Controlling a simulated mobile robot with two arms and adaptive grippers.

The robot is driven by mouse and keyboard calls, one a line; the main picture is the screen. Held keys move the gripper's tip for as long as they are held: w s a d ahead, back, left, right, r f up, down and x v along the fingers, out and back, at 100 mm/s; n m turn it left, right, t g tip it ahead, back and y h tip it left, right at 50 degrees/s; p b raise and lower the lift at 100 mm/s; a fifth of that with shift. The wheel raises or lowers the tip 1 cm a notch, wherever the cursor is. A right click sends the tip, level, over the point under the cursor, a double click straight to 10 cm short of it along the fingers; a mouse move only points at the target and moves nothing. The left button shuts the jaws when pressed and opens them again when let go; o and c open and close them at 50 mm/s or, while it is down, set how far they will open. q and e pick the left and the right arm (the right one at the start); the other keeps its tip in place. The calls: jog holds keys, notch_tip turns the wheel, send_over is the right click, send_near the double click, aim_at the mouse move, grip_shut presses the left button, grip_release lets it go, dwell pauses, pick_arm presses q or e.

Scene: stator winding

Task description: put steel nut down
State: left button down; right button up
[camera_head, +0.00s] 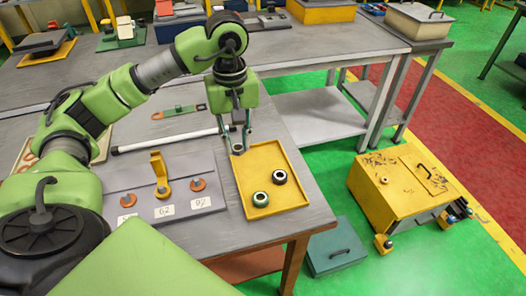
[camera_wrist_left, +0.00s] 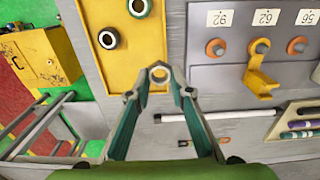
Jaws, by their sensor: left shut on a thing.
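Two dark round pieces with pale rims lie in the tray, one (camera_head: 279,177) further right and one (camera_head: 260,199) nearer the front. My right gripper is not in view.
A grey board (camera_head: 120,183) with orange washers, a yellow hook (camera_head: 159,170) and number labels lies left of the tray. A white rod (camera_head: 165,141) lies behind it. A yellow box (camera_head: 400,190) and a teal case (camera_head: 335,247) stand on the green floor.

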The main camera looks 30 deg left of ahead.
aim_at(258, 159)
pick_arm(q)
jog(key=w+f, duration=0.2)
jog(key=w+f+p, duration=0.1)
jog(key=w+f, duration=0.1)
jog(key=w, duration=0.1)
jog(key=w+f, duration=0.2)
jog(key=shift+w+d+p, duration=0.2)
jog(key=shift+w+p, duration=0.05)
jog(key=shift+p, duration=0.15)
jog(key=shift+w+f, duration=0.3)
jog(key=shift+f, duration=0.2)
jog(key=shift+w+f, duration=0.15)
jog(key=shift+f, duration=0.15)
notch_tip(258, 159, down, 2)
jog(key=shift+f+p, duration=0.15)
jog(key=shift+p, duration=0.75)
jog(key=shift+f, duration=0.4)
jog(key=c, duration=1.8)
grip_release()
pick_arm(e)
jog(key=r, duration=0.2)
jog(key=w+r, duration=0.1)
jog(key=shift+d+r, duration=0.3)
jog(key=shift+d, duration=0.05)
